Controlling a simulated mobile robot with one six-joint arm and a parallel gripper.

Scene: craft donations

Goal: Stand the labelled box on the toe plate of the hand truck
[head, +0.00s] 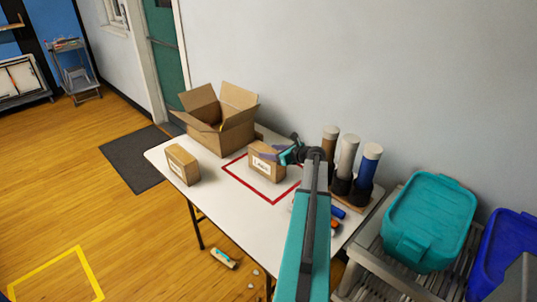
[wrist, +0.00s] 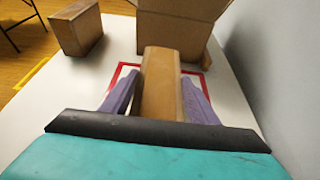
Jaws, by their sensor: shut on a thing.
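A small brown box with a white label (head: 262,165) is at the red taped outline on the white table. My gripper (head: 281,154) reaches it from the right and is shut on it. In the wrist view the purple fingers (wrist: 160,100) lie along both sides of the box (wrist: 161,72). I cannot tell whether the box rests on the table or is slightly above it. A second small box with a pale label (head: 183,165) stands at the table's left end; it also shows in the wrist view (wrist: 76,28). I cannot make out a hand truck or toe plate.
An open cardboard carton (head: 222,139) stands behind the held box. Several capped tubes (head: 347,155) stand at the table's right. A teal bin (head: 432,222) sits on a grey rack beyond.

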